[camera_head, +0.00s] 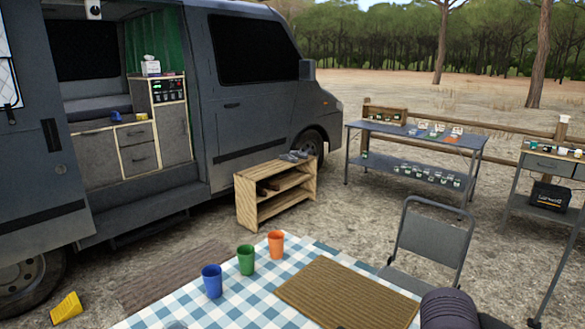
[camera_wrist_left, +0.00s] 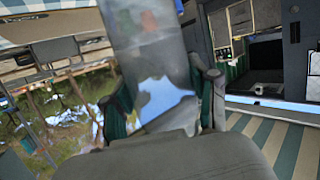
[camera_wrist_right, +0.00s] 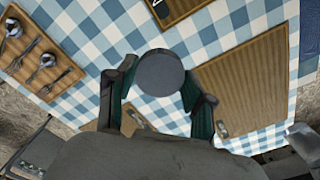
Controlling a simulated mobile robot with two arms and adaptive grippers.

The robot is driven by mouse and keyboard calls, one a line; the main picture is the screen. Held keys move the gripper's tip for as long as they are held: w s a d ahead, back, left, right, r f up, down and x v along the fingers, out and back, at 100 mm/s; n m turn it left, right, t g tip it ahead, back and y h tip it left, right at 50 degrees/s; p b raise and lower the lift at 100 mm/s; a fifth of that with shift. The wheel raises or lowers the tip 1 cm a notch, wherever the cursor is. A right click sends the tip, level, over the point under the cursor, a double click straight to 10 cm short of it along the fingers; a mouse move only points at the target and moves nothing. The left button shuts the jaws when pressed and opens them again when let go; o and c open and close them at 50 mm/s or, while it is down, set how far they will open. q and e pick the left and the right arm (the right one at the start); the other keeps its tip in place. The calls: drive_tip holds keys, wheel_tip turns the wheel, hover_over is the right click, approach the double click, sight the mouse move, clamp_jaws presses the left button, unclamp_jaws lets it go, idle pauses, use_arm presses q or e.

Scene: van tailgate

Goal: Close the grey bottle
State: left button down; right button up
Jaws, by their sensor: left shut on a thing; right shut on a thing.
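My left gripper (camera_wrist_left: 165,97) is shut on a grey, shiny bottle (camera_wrist_left: 150,55), which fills the middle of the left wrist view and mirrors its surroundings. Its opening cannot be made out. My right gripper (camera_wrist_right: 158,88) is shut on a round, flat grey piece that looks like the lid (camera_wrist_right: 160,72), over the checked cloth. Bottle and lid appear in separate views, with no bottle beside the lid. In the head view neither set of fingers shows clearly; a dark part of my arm is at the bottom right.
A table with a blue-and-white checked cloth (camera_head: 185,304) carries blue (camera_head: 212,281), green (camera_head: 246,260) and orange (camera_head: 276,244) cups and a brown ribbed mat (camera_head: 346,294). A folding chair (camera_head: 431,243) stands at its far right.

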idle(0.3)
use_arm(q)
drive_tip(key=s+d+f+m+g+h, duration=0.1)
drive_tip(key=d+m+h, duration=0.3)
drive_tip(key=d, duration=0.3)
drive_tip(key=s+d+f+m+g+h, duration=0.1)
drive_tip(key=d+m+g+h, duration=0.1)
drive_tip(key=d+m+h, duration=0.2)
drive_tip(key=d+h, duration=0.1)
drive_tip(key=d, duration=0.2)
drive_tip(key=shift+r, duration=0.1)
use_arm(e)
drive_tip(key=w+a+r, duration=0.3)
drive_tip(key=a+r, duration=0.5)
drive_tip(key=a, duration=0.4)
drive_tip(key=w+a+r+n, duration=0.1)
drive_tip(key=w+a+r, duration=0.2)
drive_tip(key=a+r, duration=0.6)
drive_tip(key=a, duration=0.3)
drive_tip(key=shift+f, duration=0.1)
drive_tip(key=shift+f, duration=1.9)
